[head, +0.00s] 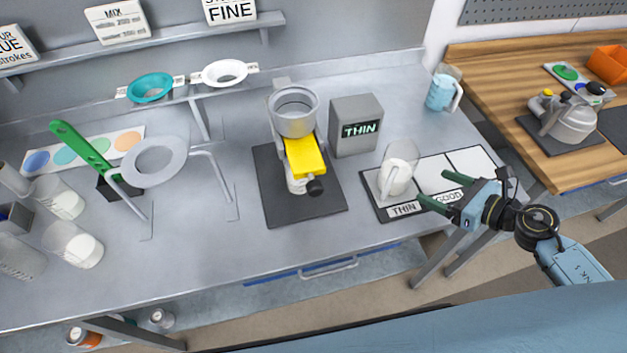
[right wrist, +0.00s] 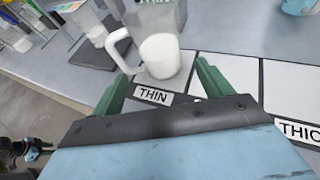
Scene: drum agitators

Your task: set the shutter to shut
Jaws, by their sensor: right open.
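A grey cup stand (head: 296,112) stands on a dark mat in the middle of the bench. A yellow slab (head: 305,158), which looks like the shutter, slopes down under its cup toward me, with a black knob (head: 316,187) near its lower end. I cannot tell its setting from this view. My right gripper (head: 434,188) is open and empty, right of the stand, by the labelled mat. In the right wrist view its green fingers point at a clear jug (right wrist: 160,55) of white liquid, with no visible grip on it. My left gripper is not in view.
The jug stands on the THIN square of the labelled mat (head: 372,203). A grey box (head: 356,124) reading THIN is behind, right of the stand. A ring holder (head: 153,160) and several beakers are at left. Bare bench lies in front of the stand.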

